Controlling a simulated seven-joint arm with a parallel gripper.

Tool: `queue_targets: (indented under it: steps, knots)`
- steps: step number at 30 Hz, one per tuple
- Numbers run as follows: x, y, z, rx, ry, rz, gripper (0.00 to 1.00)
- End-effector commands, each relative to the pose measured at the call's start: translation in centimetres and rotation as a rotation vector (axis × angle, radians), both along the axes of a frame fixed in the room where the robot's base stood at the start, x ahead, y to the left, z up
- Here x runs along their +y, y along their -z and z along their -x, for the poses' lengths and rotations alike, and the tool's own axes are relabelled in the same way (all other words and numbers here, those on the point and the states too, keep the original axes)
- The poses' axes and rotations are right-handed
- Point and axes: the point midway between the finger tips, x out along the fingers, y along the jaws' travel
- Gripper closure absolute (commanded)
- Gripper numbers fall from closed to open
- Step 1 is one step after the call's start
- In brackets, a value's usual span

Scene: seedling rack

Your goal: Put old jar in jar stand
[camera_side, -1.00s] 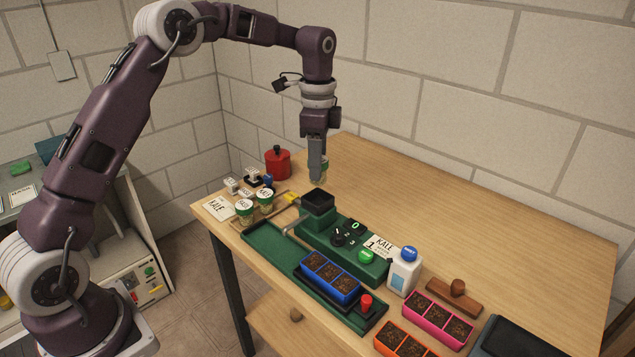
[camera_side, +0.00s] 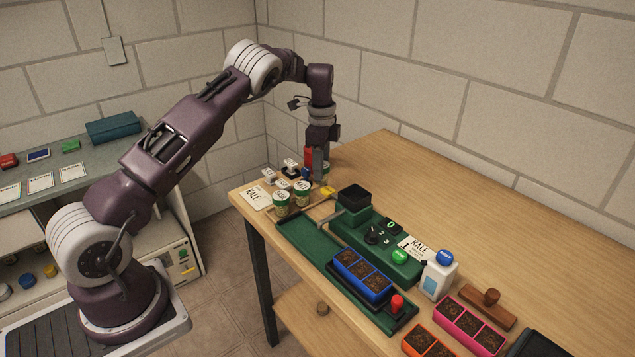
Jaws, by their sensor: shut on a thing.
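A jar (camera_side: 327,171) with a pale and green side is in my gripper (camera_side: 319,182). The fingers are shut on it and hide most of it. The gripper points down, and I cannot tell whether the jar touches anything below. A light wooden stand (camera_side: 316,207), which looks like the jar stand, lies to the left of the green machine. Two jars with white labelled lids, one at the front (camera_side: 282,201) and one behind it (camera_side: 302,190), stand upright at it. My gripper is just right of and behind these jars, near a small yellow piece (camera_side: 328,191).
A green machine with a black hopper (camera_side: 353,197) stands close to the right of my gripper. The table's back right is clear.

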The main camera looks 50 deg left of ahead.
Motion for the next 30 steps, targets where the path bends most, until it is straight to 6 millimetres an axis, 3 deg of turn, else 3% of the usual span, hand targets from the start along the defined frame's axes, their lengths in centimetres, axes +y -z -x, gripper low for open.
queue_targets:
  steps: [6,15,16,19,30]
  knots:
    - [0.0,3.5,0.1,0.002,-0.002,0.000,1.00]
    - [0.0,3.9,0.0,0.000,-0.002,0.000,1.00]
    - [0.0,3.9,0.0,0.000,-0.001,0.000,0.58]
    - [0.0,3.9,0.0,0.000,-0.001,0.000,0.38]
    - [0.0,3.1,0.0,-0.002,-0.001,0.000,0.38]
